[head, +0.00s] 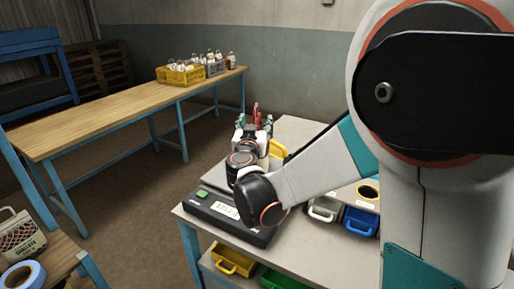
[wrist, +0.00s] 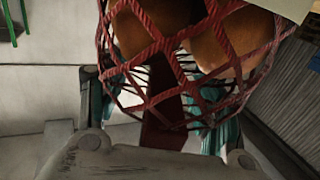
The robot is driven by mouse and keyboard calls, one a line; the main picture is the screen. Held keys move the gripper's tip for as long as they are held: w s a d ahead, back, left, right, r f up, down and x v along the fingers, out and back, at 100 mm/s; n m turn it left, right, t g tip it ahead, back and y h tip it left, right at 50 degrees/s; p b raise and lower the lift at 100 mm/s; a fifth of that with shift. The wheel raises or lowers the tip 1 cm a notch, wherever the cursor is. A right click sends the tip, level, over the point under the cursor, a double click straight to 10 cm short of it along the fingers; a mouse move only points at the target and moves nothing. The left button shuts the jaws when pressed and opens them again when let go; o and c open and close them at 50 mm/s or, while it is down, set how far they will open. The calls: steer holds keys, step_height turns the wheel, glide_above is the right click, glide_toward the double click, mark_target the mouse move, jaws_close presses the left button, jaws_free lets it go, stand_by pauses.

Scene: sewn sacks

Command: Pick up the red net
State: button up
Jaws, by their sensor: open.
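The red net (wrist: 190,35) fills the upper middle of the wrist view, with round brown-orange produce inside its mesh. A dark red strip hangs below the mesh, between the fingers. My gripper (wrist: 160,112) is open, with a teal finger pad on each side of the net's lower part. I cannot tell whether either pad touches it. In the head view my gripper (head: 254,127) is over the grey-topped table. A small red part of the net (head: 256,110) shows beyond the fingers, and my gripper hides the rest.
A dark scale-like box (head: 222,211) with a green button lies at the table's near left corner. A yellow object (head: 277,149) stands just right of my gripper. A wooden bench (head: 130,106) at the back holds a yellow crate (head: 180,75).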

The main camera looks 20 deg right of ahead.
steer(key=shift+s+r, duration=0.1)
steer(key=shift+s, duration=0.1)
steer(key=shift+c, duration=0.5)
steer(key=c, duration=0.9)
jaws_close()
